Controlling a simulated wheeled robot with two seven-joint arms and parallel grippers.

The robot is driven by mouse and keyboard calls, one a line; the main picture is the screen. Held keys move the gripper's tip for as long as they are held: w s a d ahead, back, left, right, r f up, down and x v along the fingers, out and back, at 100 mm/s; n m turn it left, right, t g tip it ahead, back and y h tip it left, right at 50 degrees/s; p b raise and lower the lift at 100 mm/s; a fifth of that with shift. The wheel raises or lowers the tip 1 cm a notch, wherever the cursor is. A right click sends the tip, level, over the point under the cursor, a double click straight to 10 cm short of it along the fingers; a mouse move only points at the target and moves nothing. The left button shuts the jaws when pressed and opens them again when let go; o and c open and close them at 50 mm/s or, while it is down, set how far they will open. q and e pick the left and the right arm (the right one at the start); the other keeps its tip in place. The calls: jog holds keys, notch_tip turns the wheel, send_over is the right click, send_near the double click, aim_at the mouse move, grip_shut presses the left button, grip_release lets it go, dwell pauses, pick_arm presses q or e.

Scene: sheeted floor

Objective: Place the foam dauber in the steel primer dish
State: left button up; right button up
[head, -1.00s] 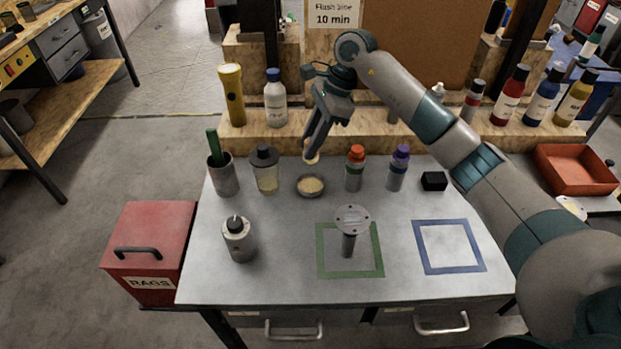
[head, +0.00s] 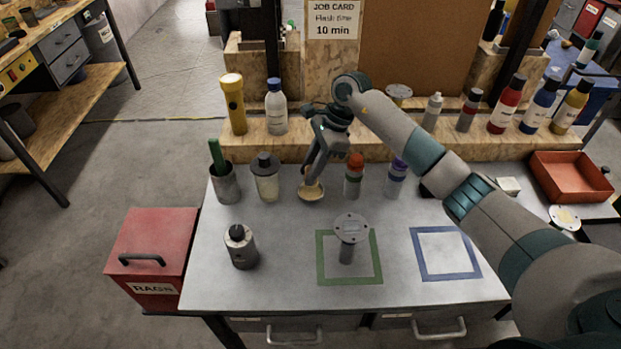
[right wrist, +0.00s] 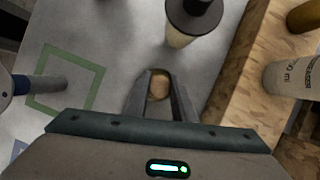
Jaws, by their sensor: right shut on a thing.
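The steel primer dish (head: 311,198) is a small shallow round dish with pale tan contents, standing on the grey bench top between a clear jar and an orange-capped bottle. My right gripper (head: 312,178) points down right over it. It is shut on the tan foam dauber (head: 314,189), whose lower end is at the dish; I cannot tell whether it touches the contents. In the right wrist view the dauber (right wrist: 160,86) shows as a tan round piece between the fingers, and the dish cannot be made out there. My left gripper is not in view.
A dark-lidded jar (head: 266,178) stands close left of the dish, an orange-capped bottle (head: 353,178) close right. A metal cup (head: 225,184), a grey canister (head: 240,247) and a round-topped stand (head: 349,234) are also on the bench.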

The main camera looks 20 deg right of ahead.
jog(key=shift+f, duration=0.35)
notch_tip(320, 180, down, 3)
jog(key=shift+r+p, duration=0.2)
jog(key=shift+p, duration=0.6)
jog(key=shift+f, duration=0.2)
jog(key=shift+f+b, duration=0.25)
jog(key=shift+b, duration=0.05)
jog(key=o, duration=1)
jog(key=shift+r, duration=0.1)
